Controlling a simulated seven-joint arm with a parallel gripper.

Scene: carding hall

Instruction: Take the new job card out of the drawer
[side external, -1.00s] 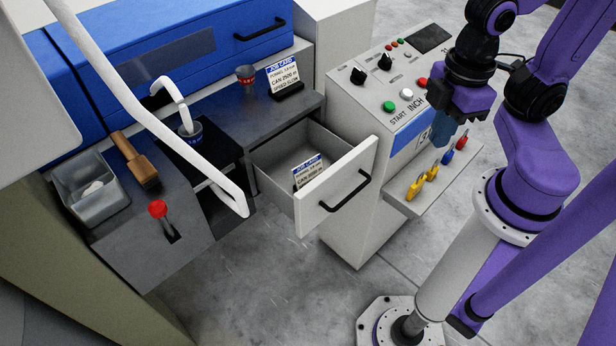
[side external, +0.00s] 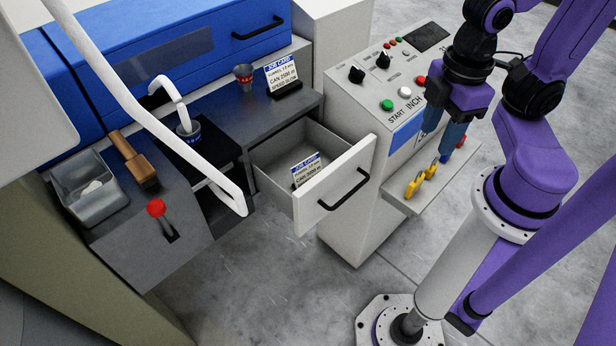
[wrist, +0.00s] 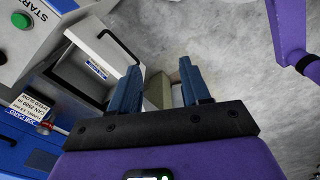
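The drawer (side external: 352,203) stands pulled open, its white front and black handle facing the floor side. The new job card (side external: 307,170), white with a blue header, stands tilted inside it near the front. The card also shows small in the wrist view (wrist: 96,69), inside the drawer (wrist: 75,80). My gripper (side external: 438,142) is in the air over the control cabinet's side shelf, to the right of the drawer and apart from it. In the wrist view its two blue fingers (wrist: 160,68) are spread wide with nothing between them.
Another job card (side external: 282,75) stands in a black holder on the grey ledge behind the drawer. A control panel (side external: 388,85) with buttons is at the right, above a shelf (side external: 405,203) with yellow tools. A white bent tube (side external: 130,105) crosses left of the drawer.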

